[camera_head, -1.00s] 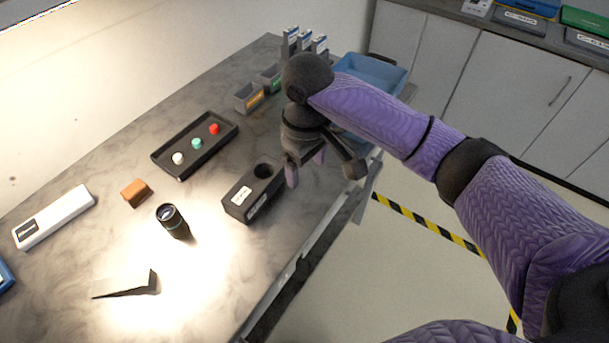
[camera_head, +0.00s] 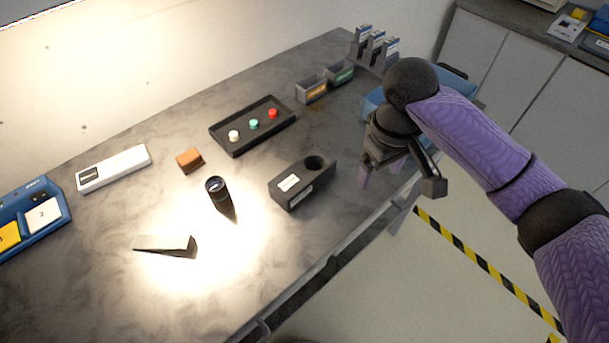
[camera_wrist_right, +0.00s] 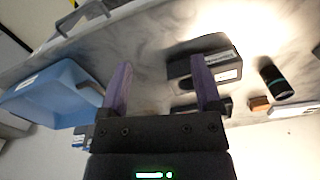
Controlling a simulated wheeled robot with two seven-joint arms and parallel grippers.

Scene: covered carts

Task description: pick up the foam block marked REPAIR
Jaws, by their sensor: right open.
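A dark block (camera_head: 303,184) with a round hole in its top and white labels on its sides sits on the grey table near its front edge. The label text is too small to read, so I cannot tell whether it says REPAIR. In the right wrist view the block (camera_wrist_right: 228,69) shows beyond the right-hand finger, partly hidden by it. My right gripper (camera_head: 380,172) is open and empty, to the right of the block and apart from it, by the table edge. Its two purple fingers (camera_wrist_right: 160,78) are spread wide in the wrist view. My left gripper is not in view.
A black tray (camera_head: 226,144) with coloured knobs lies behind the block. A black cylinder (camera_head: 220,196), brown block (camera_head: 189,160) and white device (camera_head: 114,168) are to the left. Small bins (camera_head: 311,89) stand at the back. A blue bin (camera_wrist_right: 50,92) is beside the gripper.

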